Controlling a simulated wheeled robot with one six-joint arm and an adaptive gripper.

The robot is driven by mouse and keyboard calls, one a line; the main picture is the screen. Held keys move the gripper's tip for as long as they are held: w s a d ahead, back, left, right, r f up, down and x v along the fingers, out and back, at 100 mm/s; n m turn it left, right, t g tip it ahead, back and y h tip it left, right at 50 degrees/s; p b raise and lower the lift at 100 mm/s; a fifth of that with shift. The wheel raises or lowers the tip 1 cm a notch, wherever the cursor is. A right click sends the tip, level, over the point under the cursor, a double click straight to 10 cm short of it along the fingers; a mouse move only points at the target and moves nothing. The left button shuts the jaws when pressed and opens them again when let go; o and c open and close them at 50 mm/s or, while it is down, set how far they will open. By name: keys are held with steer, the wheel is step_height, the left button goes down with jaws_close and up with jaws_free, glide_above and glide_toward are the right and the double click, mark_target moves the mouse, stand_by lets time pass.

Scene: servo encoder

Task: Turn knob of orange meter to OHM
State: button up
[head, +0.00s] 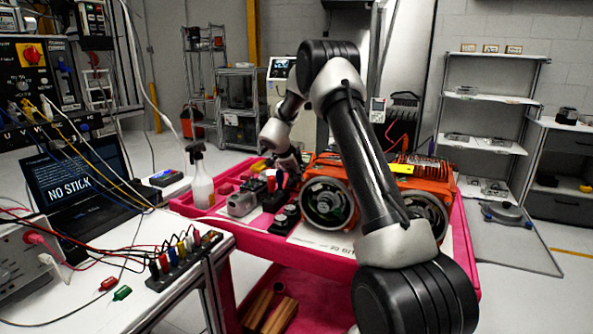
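My arm rises from the lower right, bends over at the elbow and reaches down over the pink cart (455,290). My gripper (291,172) is at the far end, small and dark, above or among the small items on the cart. Its fingers blend with what is behind them, so I cannot see whether it is open or shut or touches anything. I cannot make out an orange meter, its knob or an OHM mark.
A white spray bottle (201,178) stands at the cart's left end, near a grey device (241,204). At left, a white bench (178,246) holds cables, several coloured plugs and a laptop (75,190) reading "NO STICK". Shelves (487,98) stand at the back right.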

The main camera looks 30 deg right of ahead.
steer(key=v, duration=1.1)
steer(key=shift+a+r, duration=0.2)
steer(key=shift+a, duration=0.05)
steer(key=shift+s, duration=0.15)
